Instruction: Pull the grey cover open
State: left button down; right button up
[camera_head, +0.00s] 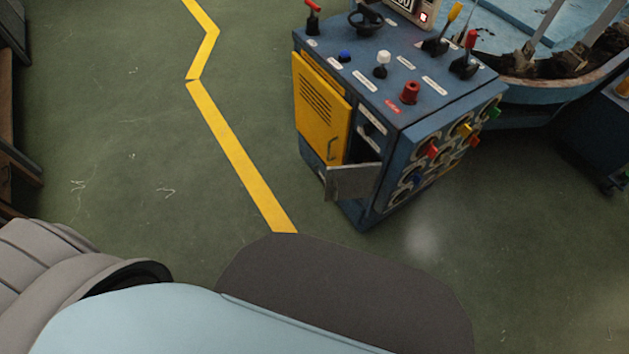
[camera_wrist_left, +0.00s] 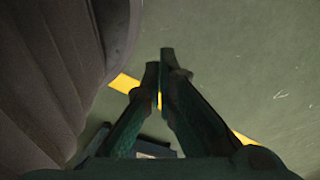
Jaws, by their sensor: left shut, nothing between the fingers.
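The grey cover (camera_head: 354,183) is a small metal flap low on the front of the blue control cabinet (camera_head: 362,211). It stands out from the front at an angle, with a narrow dark gap behind its upper edge. My left gripper (camera_wrist_left: 162,72) shows only in the left wrist view, with its two dark green fingers together and nothing between them. It is over the green floor, and neither the cover nor the cabinet can be made out for sure there. My right gripper is in neither view.
A yellow door (camera_head: 321,106) with a handle is above and left of the cover. Levers, knobs and a red button (camera_head: 409,92) top the cabinet. A yellow floor line (camera_head: 240,155) runs left of it. A blue boat-like basin (camera_head: 540,95) stands behind. Green floor lies clear to the left.

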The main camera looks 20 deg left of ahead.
aim_at(355, 181)
jog(key=u, duration=1.8)
jog(key=i, duration=3.5)
jog(key=u, duration=5.85)
